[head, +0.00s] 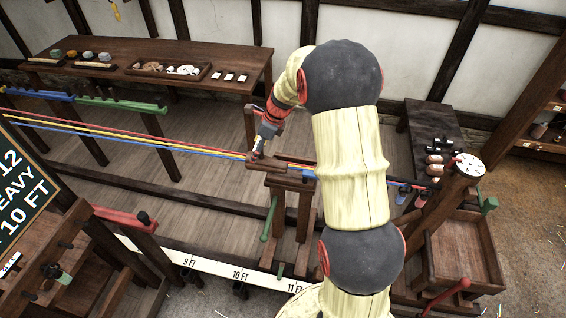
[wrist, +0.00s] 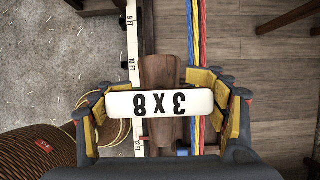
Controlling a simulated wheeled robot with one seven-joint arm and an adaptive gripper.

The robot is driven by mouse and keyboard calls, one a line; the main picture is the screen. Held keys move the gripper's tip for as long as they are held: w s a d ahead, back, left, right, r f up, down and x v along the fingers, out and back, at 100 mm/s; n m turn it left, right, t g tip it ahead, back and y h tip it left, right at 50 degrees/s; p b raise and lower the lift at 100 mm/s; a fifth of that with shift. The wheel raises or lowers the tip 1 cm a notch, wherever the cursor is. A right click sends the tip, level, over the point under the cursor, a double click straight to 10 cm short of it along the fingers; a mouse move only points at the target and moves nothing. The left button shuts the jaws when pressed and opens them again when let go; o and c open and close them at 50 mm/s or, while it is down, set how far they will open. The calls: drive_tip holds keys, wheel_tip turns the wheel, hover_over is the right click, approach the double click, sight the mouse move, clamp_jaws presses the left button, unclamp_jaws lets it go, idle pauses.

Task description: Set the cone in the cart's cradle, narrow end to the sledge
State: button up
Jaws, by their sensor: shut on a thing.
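My gripper (wrist: 166,108) has its yellow-padded fingers on both ends of a white rounded piece marked 3 X 8 (wrist: 160,103). I cannot tell whether this piece is the cone or part of it. Under it lies a brown wooden form (wrist: 163,72), partly hidden, lengthwise beside the coloured strands (wrist: 196,50). In the head view my gripper (head: 257,153) is low over the wooden top of the cart (head: 291,183). The cradle is hard to make out there. A wooden stand with a post and white disc (head: 470,165), perhaps the sledge, is at the right.
Red, yellow and blue strands (head: 130,135) run taut along the walk to the cart. A white foot scale (head: 215,268) lies along the near side. A long table (head: 110,52) with trays and cards stands behind. A striped brown round thing (wrist: 35,152) is at lower left in the wrist view.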

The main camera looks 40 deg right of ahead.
drive_tip(key=shift+w+d, duration=0.25)
drive_tip(key=shift+w+d+f, duration=0.2)
drive_tip(key=shift+d+f, duration=2.95)
drive_tip(key=shift+d, duration=0.25)
drive_tip(key=shift+w+d+f, duration=0.2)
drive_tip(key=shift+d+f, duration=2.95)
drive_tip(key=shift+d, duration=0.2)
drive_tip(key=shift+f, duration=0.1)
drive_tip(key=o, duration=2.1)
